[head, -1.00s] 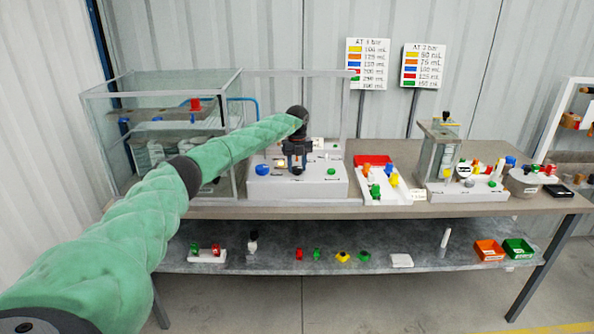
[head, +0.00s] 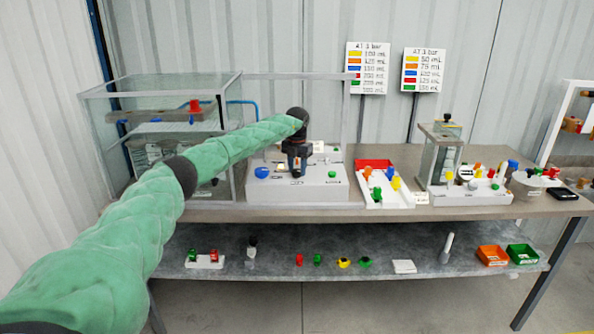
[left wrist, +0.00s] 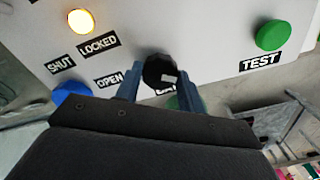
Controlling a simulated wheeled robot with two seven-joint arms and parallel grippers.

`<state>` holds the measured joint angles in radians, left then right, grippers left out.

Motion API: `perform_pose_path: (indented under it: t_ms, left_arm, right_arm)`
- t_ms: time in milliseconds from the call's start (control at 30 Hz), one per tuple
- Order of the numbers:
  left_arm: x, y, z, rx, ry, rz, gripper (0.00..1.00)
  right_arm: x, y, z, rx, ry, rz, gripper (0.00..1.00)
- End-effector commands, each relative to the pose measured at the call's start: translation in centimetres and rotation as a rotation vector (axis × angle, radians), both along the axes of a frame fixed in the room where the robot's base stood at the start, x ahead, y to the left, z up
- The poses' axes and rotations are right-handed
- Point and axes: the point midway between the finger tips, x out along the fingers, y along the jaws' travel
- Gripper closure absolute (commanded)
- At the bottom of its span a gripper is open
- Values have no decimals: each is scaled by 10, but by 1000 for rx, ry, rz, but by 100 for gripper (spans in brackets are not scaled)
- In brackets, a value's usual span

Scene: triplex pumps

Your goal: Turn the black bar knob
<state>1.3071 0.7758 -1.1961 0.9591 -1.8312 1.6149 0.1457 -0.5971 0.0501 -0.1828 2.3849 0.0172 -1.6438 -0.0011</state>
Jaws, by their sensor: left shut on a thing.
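The black bar knob (left wrist: 158,70) sits on the front of a light grey control box (head: 315,190). My left gripper (left wrist: 160,80) is shut on it, with a blue-grey finger on each side. In the head view the left gripper (head: 297,172) points down at the box and hides most of the knob. Labels reading SHUT, LOCKED and OPEN are printed left of the knob in the wrist view. Another label below the knob is partly covered by the gripper. My right gripper is not in view.
A lit yellow lamp (left wrist: 80,20) is by the LOCKED label. A green TEST button (left wrist: 273,35) is to the right, and a blue button (left wrist: 72,92) to the lower left. A glass tank (head: 110,120) stands left of the box, and a white tray (head: 375,199) right of it.

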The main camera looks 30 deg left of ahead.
Motion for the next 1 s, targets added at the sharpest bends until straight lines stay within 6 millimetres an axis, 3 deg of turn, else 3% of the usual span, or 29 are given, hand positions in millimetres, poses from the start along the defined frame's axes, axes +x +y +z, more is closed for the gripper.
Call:
perform_pose_path:
  t_ms: [667, 700, 800, 1000]
  left_arm:
    - [1, 1, 3, 1, -5, -64, 84]
    - [1, 1, 3, 1, -6, -64, 57]
    - [1, 1, 3, 0, -5, -64, 39]
    - [1, 0, 1, 0, -2, -64, 39]
  right_arm:
    - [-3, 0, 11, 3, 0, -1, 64]
    - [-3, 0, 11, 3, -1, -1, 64]
    - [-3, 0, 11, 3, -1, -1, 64]
    - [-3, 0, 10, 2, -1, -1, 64]
